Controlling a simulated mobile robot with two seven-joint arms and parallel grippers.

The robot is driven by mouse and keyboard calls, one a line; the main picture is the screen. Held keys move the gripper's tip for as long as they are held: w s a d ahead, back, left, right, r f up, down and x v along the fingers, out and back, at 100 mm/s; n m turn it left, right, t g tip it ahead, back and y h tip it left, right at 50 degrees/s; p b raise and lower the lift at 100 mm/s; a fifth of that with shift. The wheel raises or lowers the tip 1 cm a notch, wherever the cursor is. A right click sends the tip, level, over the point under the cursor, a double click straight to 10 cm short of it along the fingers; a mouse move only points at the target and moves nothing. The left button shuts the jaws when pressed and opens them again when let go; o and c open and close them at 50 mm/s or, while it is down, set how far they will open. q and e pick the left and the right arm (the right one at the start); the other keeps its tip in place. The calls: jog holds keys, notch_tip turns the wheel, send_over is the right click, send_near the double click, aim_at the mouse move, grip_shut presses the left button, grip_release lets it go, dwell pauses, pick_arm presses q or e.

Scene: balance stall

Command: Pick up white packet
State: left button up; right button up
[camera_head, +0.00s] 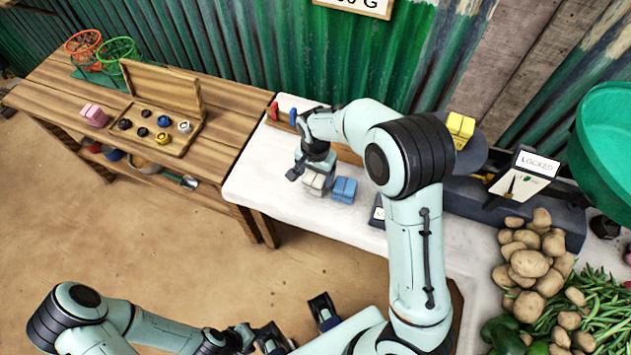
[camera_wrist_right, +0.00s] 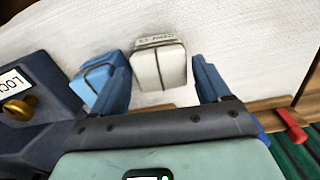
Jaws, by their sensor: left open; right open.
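The white packet (camera_head: 314,183) stands on the white-topped table, directly beside the blue packet (camera_head: 344,190). My right gripper (camera_head: 309,168) is open just above the white packet and partly covers it in the head view. In the right wrist view the white packet (camera_wrist_right: 158,66) lies between the two spread blue fingers, with a gap to the right finger. The blue packet (camera_wrist_right: 97,78) is partly behind the left finger there. I cannot tell whether the fingers reach down to the packet's sides. My left gripper (camera_head: 298,325) is open and empty, low at the bottom of the head view, away from the table.
A balance with a yellow packet (camera_head: 460,126) on its plate and a sign reading LOCKED (camera_head: 539,164) stands to the right. Potatoes (camera_head: 529,262) and green beans lie at the right. A pink packet (camera_head: 94,115) and weight box (camera_head: 156,128) are on the wooden bench.

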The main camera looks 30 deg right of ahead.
aim_at(315, 176)
jog(key=shift+f, duration=1.6)
jog(key=c, duration=0.9)
jog(key=shift+o, duration=0.2)
jog(key=shift+w+r, duration=0.1)
